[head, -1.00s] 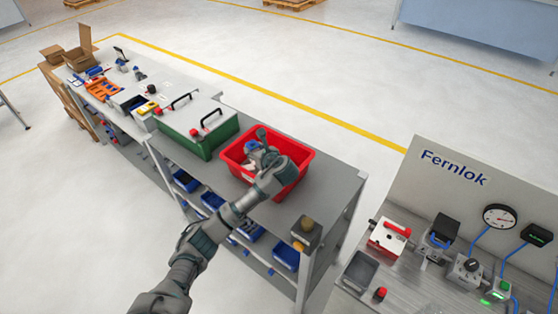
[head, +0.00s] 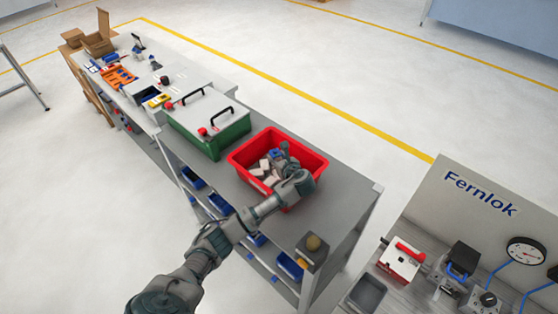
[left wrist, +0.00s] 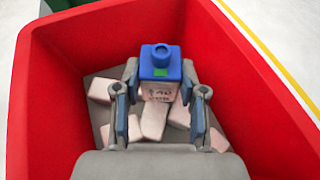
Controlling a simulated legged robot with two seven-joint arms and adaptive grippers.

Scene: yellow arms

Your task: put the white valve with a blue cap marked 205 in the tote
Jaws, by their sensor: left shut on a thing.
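The red tote (head: 301,148) stands on the grey bench top. My left gripper (head: 281,157) reaches down inside it, shut on a valve with a blue cap (head: 274,154). In the left wrist view the valve (left wrist: 158,92) is upright between the two fingers of the gripper (left wrist: 160,78), its blue cap (left wrist: 160,58) on top. Its pale body has dark marks too blurred to read surely. It hangs over pale blocks in the tote (left wrist: 55,85); whether it touches them I cannot tell. My right gripper is not in view.
Several pale pinkish blocks (left wrist: 154,120) lie on the tote floor. A green case with a grey lid (head: 212,118) stands left of the tote. A grey box with a round knob (head: 312,248) is at the near bench edge. A Fernlok panel (head: 480,200) stands right.

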